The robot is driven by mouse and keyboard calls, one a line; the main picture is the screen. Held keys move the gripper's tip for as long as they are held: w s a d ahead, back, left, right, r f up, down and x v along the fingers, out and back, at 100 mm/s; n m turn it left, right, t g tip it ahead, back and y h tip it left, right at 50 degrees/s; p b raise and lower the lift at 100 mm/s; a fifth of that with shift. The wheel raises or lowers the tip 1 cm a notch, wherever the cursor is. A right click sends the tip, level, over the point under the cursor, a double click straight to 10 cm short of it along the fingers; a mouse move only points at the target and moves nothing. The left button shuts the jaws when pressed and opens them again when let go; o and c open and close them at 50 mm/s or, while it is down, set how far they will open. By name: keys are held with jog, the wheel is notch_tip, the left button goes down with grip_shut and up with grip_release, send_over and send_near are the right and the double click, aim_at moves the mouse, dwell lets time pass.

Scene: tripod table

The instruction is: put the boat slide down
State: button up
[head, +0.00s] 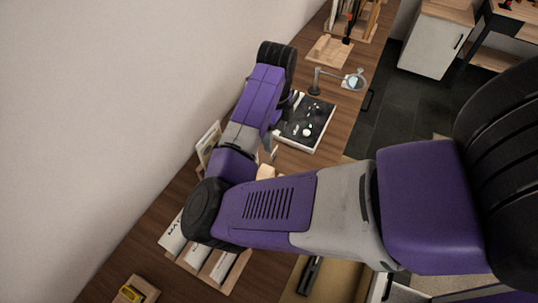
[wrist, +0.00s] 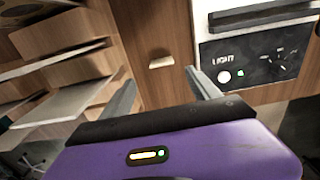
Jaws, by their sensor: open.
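My gripper (wrist: 161,76) is open in the wrist view, its two grey fingers apart with nothing visibly held between them. A small pale wooden piece (wrist: 161,61) shows beyond the fingertips against a brown wood surface. I cannot tell whether it is the boat slide or whether it touches anything. No other thing is clearly the boat slide. In the head view my arm covers much of the middle of the table (head: 330,60), and only part of my gripper's fingers shows beside the arm.
Wooden racks (wrist: 60,50) stand left. A yellow item (head: 133,293) lies near the front.

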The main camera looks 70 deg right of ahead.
aim_at(274, 151)
jog(key=shift+w+d+f+p, duration=0.1)
jog(key=shift+f+p, duration=0.3)
jog(key=shift+f, duration=1.55)
jog(key=shift+d+f+p, duration=0.1)
jog(key=shift+f+p, duration=0.25)
jog(key=shift+f, duration=1.6)
jog(key=c, duration=1.5)
jog(key=shift+r, duration=0.1)
jog(key=shift+c, duration=0.2)
